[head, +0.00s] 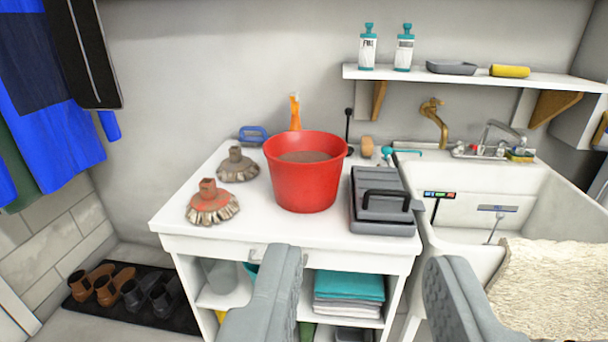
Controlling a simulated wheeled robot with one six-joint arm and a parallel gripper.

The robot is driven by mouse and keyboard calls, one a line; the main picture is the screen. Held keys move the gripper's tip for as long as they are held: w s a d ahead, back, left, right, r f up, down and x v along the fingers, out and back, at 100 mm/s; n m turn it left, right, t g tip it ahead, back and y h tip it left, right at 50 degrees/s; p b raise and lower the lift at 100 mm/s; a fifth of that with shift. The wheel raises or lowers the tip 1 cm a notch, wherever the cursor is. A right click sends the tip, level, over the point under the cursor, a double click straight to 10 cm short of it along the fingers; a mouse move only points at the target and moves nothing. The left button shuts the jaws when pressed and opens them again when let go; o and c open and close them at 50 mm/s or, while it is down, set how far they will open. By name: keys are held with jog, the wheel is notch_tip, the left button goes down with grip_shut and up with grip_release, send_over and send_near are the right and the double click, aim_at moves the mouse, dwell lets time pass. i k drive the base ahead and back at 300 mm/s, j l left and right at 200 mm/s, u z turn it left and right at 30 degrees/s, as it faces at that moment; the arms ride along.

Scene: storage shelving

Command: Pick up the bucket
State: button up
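A red bucket (301,185) stands upright on a white cabinet top (250,230), with something greyish-brown visible inside it. My gripper (358,275) is in the foreground at the bottom of the head view, with its two grey fingers wide apart and nothing between them. The bucket is beyond the fingers, ahead and a little left of the gap between them, and not touched by them. No handle on the bucket can be made out clearly.
A grey case (382,205) stands close to the bucket's right, and brush heads (212,203) stand to its left. An orange bottle (295,112) is behind it. A white sink (480,195) is at right, a wall shelf (470,79) above. Open cubbies hold folded towels (348,290).

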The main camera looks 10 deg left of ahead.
aim_at(305, 166)
jog(key=i+l+u, duration=0.15)
jog(key=l+u, duration=0.15)
jog(key=u, duration=0.2)
jog(key=l+u, duration=0.3)
jog(key=u, duration=0.15)
jog(key=l+u, duration=0.35)
jog(key=u, duration=0.15)
jog(key=l+u, duration=0.1)
jog(key=l, duration=0.45)
jog(key=k+l, duration=0.1)
jog(key=l, duration=0.5)
jog(key=l+u, duration=0.15)
jog(key=l, duration=0.4)
jog(key=k+l+u, duration=0.1)
jog(key=l, duration=0.45)
jog(key=k+l, duration=0.15)
jog(key=l, duration=0.4)
jog(key=l+u, duration=0.05)
